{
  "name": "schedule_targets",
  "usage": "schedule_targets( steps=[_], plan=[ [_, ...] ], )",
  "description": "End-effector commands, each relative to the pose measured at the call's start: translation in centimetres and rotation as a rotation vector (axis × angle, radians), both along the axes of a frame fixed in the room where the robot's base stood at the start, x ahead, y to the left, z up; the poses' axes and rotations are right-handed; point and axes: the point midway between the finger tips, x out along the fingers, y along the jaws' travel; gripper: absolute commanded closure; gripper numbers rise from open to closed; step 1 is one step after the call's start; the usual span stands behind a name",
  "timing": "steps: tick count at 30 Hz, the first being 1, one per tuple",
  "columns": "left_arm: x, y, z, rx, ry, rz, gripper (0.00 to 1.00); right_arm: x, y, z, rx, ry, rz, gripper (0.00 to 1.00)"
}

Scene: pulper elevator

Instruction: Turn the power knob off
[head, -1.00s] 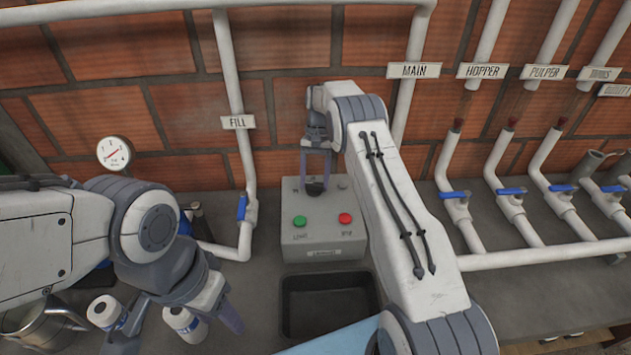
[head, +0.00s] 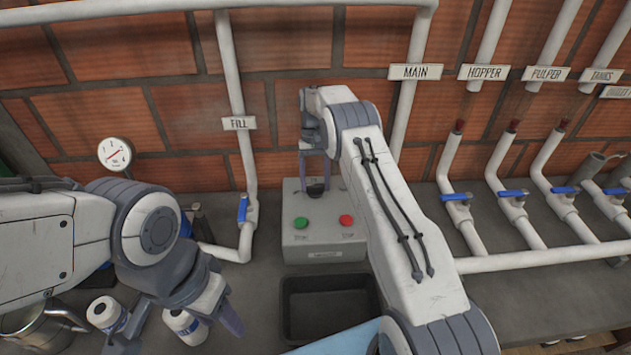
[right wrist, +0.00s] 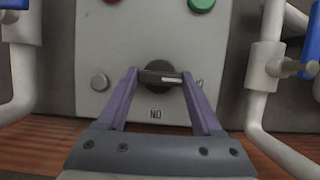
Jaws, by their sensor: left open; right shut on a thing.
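The black power knob (head: 316,190) sits at the upper part of a grey control box (head: 324,253). The knob (right wrist: 156,73) also shows in the right wrist view, where its white mark lies level and points right. A label that reads ON upside down is below it there; another label at the right is partly hidden by a finger. My right gripper (head: 315,176) is shut on the knob, one purple finger on each side; it fills the lower middle of the right wrist view (right wrist: 159,75). My left gripper (head: 178,335) is open and empty at the lower left, away from the box.
A green button (head: 301,223) and a red button (head: 346,220) are on the box. A dark tray (head: 330,310) is in front of it. Pipes with blue-handled valves (head: 513,193) stand at the right, one at the left. White bottles (head: 185,325) are by my left gripper.

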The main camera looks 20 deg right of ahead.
Motion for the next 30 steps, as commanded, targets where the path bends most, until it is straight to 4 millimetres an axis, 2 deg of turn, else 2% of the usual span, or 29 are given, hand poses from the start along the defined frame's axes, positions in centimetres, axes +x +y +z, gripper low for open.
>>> schedule_targets(
  steps=[1, 2, 3, 14, 17, 21, 30],
  plan=[
    [0.0, 0.0, 0.0, 0.000, 0.000, 0.000, 0.50, 0.0, 0.0, 0.1, 0.000, -0.001, 0.003, 0.21],
    [0.0, 0.0, 0.0, 0.000, 0.000, 0.000, 0.50, 0.0, 0.0, 0.1, 0.000, -0.001, 0.002, 0.10],
    [0.0, 0.0, 0.0, 0.000, 0.000, 0.000, 0.50, 0.0, 0.0, 0.1, 0.000, -0.001, 0.002, 0.03],
    [0.0, 0.0, -0.2, 0.000, 0.000, 0.000, 0.50, 0.0, 0.0, 0.3, 0.000, -0.001, 0.001, 0.03],
    [0.0, 0.0, -0.7, 0.000, 0.000, 0.000, 0.50, 0.1, 0.0, 1.2, -0.001, -0.004, 0.001, 0.03],
    [0.0, 0.0, -1.7, 0.000, 0.000, 0.000, 0.50, 0.1, 0.0, 3.9, -0.001, -0.006, 0.002, 0.03],
    [0.0, 0.0, -3.5, 0.000, 0.000, 0.000, 0.50, -3.9, -3.7, 7.1, -0.001, -0.002, -0.002, 0.03]
  ],
)
